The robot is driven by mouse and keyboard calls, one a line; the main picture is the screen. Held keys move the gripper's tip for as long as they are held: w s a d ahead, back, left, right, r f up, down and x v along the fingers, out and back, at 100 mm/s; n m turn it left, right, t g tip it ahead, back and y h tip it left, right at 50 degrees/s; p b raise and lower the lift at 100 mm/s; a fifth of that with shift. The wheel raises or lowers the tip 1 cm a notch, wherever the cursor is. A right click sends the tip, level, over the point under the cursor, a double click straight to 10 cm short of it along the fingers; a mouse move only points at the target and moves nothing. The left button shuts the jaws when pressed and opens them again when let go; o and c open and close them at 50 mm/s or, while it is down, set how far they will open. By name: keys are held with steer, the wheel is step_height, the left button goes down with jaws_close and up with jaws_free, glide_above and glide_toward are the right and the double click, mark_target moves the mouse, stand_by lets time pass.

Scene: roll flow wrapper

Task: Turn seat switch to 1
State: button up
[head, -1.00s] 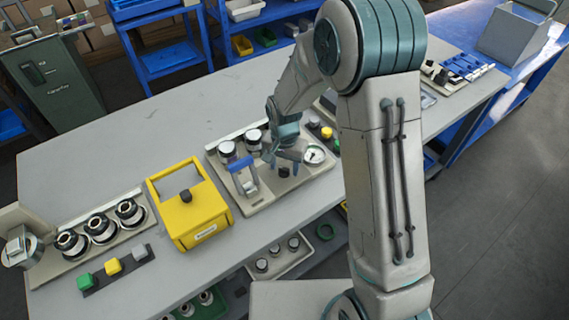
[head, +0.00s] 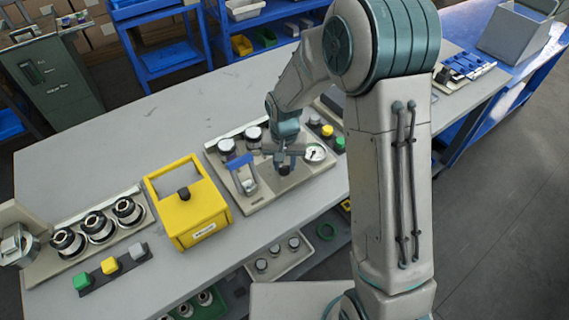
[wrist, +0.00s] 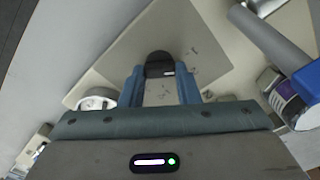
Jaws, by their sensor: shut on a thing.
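The seat switch appears to be a black knob (head: 284,169) on the beige fixture plate (head: 262,203) at the middle of the bench. In the wrist view the dark knob (wrist: 158,60) sits between the two blue fingers of my gripper (wrist: 159,74). In the head view my gripper (head: 286,158) points down over the knob and is shut on it. The fingers hide the knob's sides.
A round white gauge (head: 315,153) is just right of the gripper. A yellow box (head: 190,211) stands farther left. The bench's back left is clear.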

mark_target(285, 166)
steer(key=shift+n+b, duration=0.35)
steer(key=shift+n, duration=1.25)
steer(key=o, duration=1)
step_height(285, 166, up, 14)
steer(key=shift+f, duration=0.1)
